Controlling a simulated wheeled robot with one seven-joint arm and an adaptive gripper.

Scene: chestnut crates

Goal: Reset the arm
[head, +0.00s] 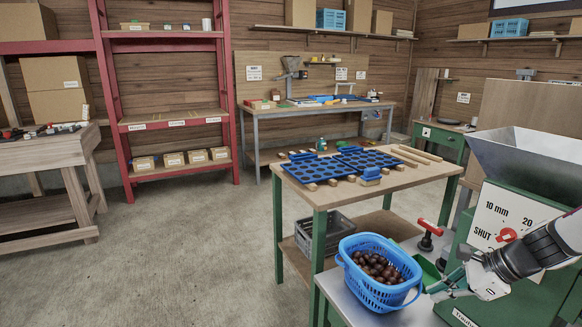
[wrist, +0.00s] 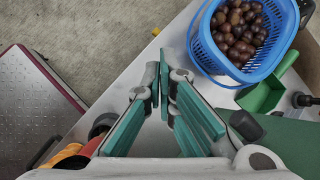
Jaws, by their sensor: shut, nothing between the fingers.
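My gripper (head: 440,287) is at the right of the head view, low beside the green machine. It is shut with nothing in it. Its teal-padded fingers also show in the wrist view (wrist: 164,82), above a light grey surface. A blue basket (head: 347,256) of brown chestnuts (head: 376,268) stands just left of the gripper in the head view. In the wrist view the basket (wrist: 207,60) is at the upper right, apart from the fingers. A green scoop (wrist: 263,95) lies beside the basket.
The green machine (head: 500,205) with a metal hopper (head: 535,158) stands close behind my gripper. A red-handled part (head: 430,231) rises nearby. A wooden table (head: 305,202) with blue trays (head: 330,168) stands behind the basket. The concrete floor (head: 190,260) at left is clear.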

